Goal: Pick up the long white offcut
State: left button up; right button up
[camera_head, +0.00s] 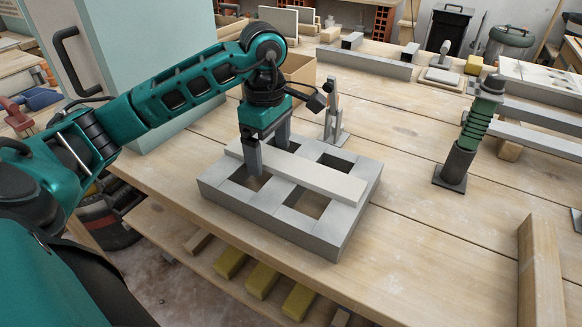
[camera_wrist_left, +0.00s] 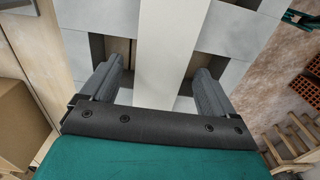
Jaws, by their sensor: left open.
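The long white offcut (camera_head: 315,179) lies flat across the top of a grey block grid with square openings (camera_head: 340,237). My left gripper (camera_head: 268,156) is at the offcut's far left end, pointing down, with its fingers open. In the left wrist view the offcut (camera_wrist_left: 170,50) runs between the two open fingers (camera_wrist_left: 160,88), with a gap on each side, so nothing is gripped. The part of the offcut under my gripper is partly hidden in the head view. My right gripper is not in view.
A grey metal stand (camera_head: 333,120) is close behind the grid. A green and black post (camera_head: 473,135) stands to the right. A cardboard box (camera_head: 298,70) is behind my gripper. A wooden beam (camera_head: 541,270) lies at the front right. The table between is clear.

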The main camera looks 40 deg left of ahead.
pick_arm(q)
jog(key=shift+c, duration=0.2)
jog(key=c, duration=1.2)
jog(key=shift+r, duration=0.1)
